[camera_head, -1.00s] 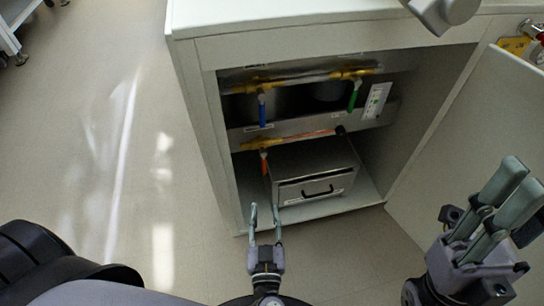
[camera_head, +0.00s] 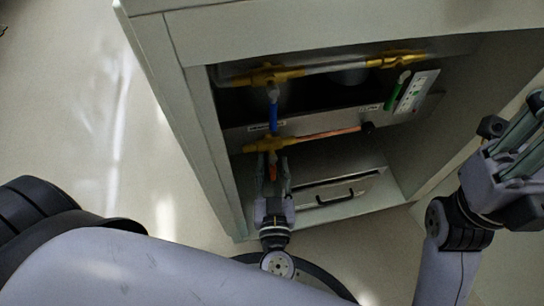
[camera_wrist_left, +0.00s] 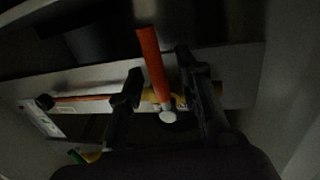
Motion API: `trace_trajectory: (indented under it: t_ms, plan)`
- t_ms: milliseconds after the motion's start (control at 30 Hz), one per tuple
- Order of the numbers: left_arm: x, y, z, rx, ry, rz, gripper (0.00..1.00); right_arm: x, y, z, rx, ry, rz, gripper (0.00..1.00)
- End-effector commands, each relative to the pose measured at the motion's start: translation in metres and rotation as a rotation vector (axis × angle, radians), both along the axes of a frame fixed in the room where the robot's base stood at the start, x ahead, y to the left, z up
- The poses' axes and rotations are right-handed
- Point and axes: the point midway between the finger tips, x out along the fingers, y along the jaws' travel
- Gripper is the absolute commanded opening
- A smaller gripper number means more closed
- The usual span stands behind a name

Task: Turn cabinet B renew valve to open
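The open cabinet holds three valve handles: a blue one (camera_head: 273,118) hanging down at upper left, a green one (camera_head: 397,92) slanting at upper right, and an orange one (camera_head: 273,173) on the lower brass valve (camera_head: 268,145). The valve labels are too small to read. My left gripper (camera_head: 273,163) is inside the cabinet at the orange handle, fingers apart. In the left wrist view the orange handle (camera_wrist_left: 151,58) stands between the two open fingers (camera_wrist_left: 160,68); contact cannot be told. My right gripper (camera_head: 520,140) is at the right edge, partly cut off, away from the valves.
A metal box (camera_head: 340,192) with a black handle stands on the cabinet floor behind my left gripper. The cabinet's left wall (camera_head: 200,130) is close to my left arm. A copper pipe (camera_head: 325,134) runs right from the lower valve. The open door is at the right.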

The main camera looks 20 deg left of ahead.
Motion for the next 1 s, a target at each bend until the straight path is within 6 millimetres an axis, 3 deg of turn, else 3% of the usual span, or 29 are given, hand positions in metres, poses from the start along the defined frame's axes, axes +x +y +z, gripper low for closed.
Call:
trace_trajectory:
  t_ms: [300,767,1000]
  plan:
    - [-0.0001,-0.0001,0.0004,0.000,0.000,0.000,0.32,-0.0001,0.0001,0.0011,0.000,-0.003,0.000,0.32]
    - [0.0001,-0.0002,0.0003,0.000,0.000,0.000,0.01,0.0000,0.0002,0.0008,0.000,-0.002,0.000,0.32]
    - [0.0001,-0.0002,0.0003,0.000,0.000,0.000,0.00,0.0000,0.0002,0.0007,0.000,-0.002,0.000,0.32]
